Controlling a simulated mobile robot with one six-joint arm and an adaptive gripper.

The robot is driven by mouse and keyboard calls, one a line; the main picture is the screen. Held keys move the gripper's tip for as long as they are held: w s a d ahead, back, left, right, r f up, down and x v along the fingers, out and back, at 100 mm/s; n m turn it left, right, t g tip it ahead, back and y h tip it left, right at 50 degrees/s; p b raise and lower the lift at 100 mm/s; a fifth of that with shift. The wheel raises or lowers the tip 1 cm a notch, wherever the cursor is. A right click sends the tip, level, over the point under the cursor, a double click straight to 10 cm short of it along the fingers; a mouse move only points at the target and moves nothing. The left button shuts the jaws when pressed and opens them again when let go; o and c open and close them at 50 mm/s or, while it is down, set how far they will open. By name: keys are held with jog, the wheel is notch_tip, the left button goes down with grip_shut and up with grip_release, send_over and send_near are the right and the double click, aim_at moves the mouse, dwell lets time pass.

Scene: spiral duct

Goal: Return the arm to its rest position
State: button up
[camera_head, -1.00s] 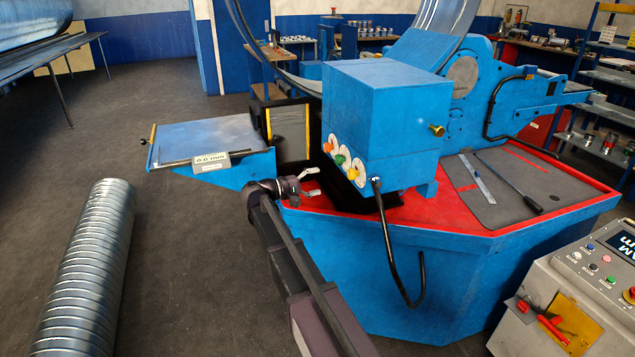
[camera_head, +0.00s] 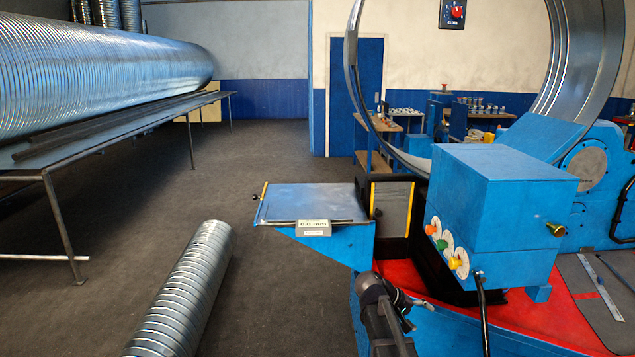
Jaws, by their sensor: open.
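My arm (camera_head: 388,330) shows at the bottom centre, in front of the blue machine. My gripper (camera_head: 418,310) is at its end, beside the machine's red deck, below the blue control box (camera_head: 492,215). Its fingers are small and partly dark in this view; they look open, with nothing seen between them. Whether the gripper touches the machine cannot be told. Most of the arm is cut off by the lower edge.
A blue machine with a red deck (camera_head: 540,318) fills the right, with a large metal ring (camera_head: 590,75) above. A side table (camera_head: 312,203) juts left. Floor between is clear.

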jog(key=s+a+f+y+p, duration=0.1)
jog(key=s+a+f+y, duration=0.1)
jog(key=s+a+y, duration=0.3)
jog(key=s+a+f+m+y+p, duration=0.1)
jog(key=s+a+f+y, duration=0.1)
jog(key=s+a+y, duration=0.3)
jog(key=s+a, duration=0.1)
jog(key=s, duration=0.3)
jog(key=shift+s+f+m+y, duration=0.3)
jog(key=shift+s+f, duration=0.05)
jog(key=shift+s, duration=0.05)
